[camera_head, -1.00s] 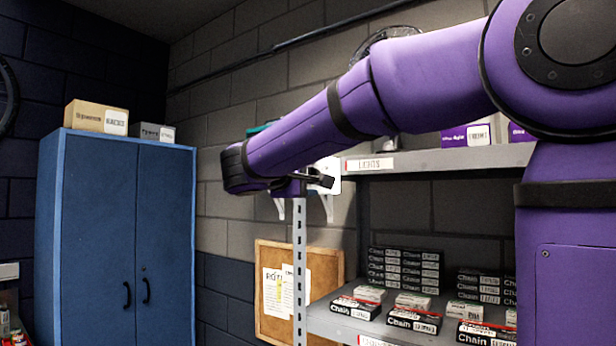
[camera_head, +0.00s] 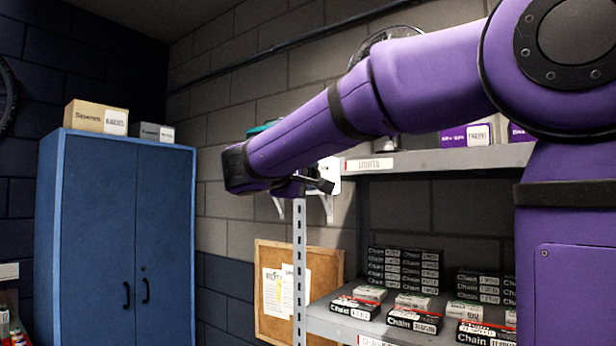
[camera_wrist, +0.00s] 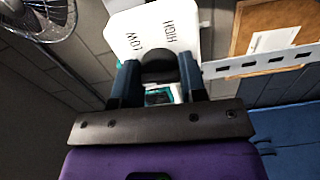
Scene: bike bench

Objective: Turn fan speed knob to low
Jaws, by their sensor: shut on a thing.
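In the wrist view, a white plate (camera_wrist: 122,36) on the wall carries the words LOW and HIGH side by side. A dark round knob (camera_wrist: 158,58) sits on it just below the words. My gripper (camera_wrist: 159,72) is shut on the knob, one finger on each side. The knob's pointer is hidden, so its setting cannot be told. In the head view, my gripper (camera_head: 318,183) is at the white plate (camera_head: 331,170), and the knob cannot be made out there. The wall fan (camera_wrist: 42,14) shows at the top left of the wrist view.
A metal shelf (camera_head: 440,158) with boxes stands right of the gripper, its upright post (camera_head: 299,265) just below it. A corkboard (camera_head: 325,262) hangs behind the post. A blue cabinet (camera_head: 95,230) stands at the left, with open room between it and the arm.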

